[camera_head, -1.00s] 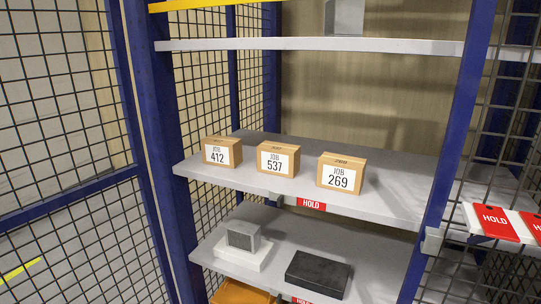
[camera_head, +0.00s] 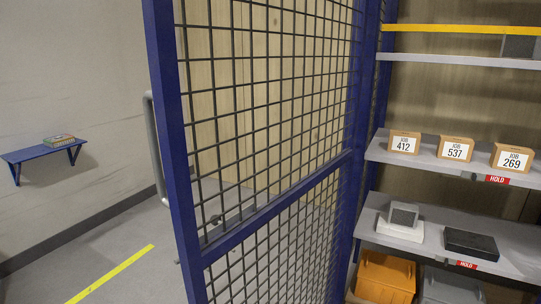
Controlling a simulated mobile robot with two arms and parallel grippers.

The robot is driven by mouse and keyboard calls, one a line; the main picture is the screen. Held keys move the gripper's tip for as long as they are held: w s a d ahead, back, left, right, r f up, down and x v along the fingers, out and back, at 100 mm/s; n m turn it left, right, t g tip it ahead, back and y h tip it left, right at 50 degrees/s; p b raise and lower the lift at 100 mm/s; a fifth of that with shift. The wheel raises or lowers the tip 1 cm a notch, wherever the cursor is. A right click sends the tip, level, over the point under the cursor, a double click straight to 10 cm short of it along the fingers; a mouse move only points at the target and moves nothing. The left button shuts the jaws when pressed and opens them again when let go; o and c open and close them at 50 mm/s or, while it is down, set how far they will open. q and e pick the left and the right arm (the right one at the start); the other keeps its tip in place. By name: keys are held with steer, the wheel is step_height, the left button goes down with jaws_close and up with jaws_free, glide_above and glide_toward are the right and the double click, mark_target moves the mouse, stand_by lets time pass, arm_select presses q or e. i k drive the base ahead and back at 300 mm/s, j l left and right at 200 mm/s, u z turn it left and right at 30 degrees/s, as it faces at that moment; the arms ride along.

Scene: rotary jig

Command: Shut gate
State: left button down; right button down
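The gate (camera_head: 262,208) is a blue-framed panel of dark wire mesh. It stands open, swung out to the left of the shelving, with its hinge side against the blue post beside the shelves. A grey tubular handle (camera_head: 153,140) shows past its free left edge. Neither of my grippers is in view.
Shelves (camera_head: 440,171) at the right hold boxes marked JOB 412 (camera_head: 404,143), 537 (camera_head: 455,149) and 269 (camera_head: 512,158). Lower down are a black block (camera_head: 470,243) and an orange bin (camera_head: 385,277). A blue wall shelf (camera_head: 42,150) is at far left. Floor left of the gate is clear.

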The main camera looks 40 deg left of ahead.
mark_target(195, 254)
steer(key=k+j+z, duration=0.1)
steer(key=j, duration=0.75)
steer(key=k+j+z, duration=0.15)
steer(key=j, duration=0.3)
steer(key=k+j, duration=0.15)
steer(key=j, duration=0.25)
steer(key=k+j+z, duration=0.15)
steer(key=j, duration=0.25)
steer(key=k+j+z, duration=0.1)
steer(key=j, duration=0.35)
steer(key=i+j, duration=0.1)
steer(key=j, duration=0.85)
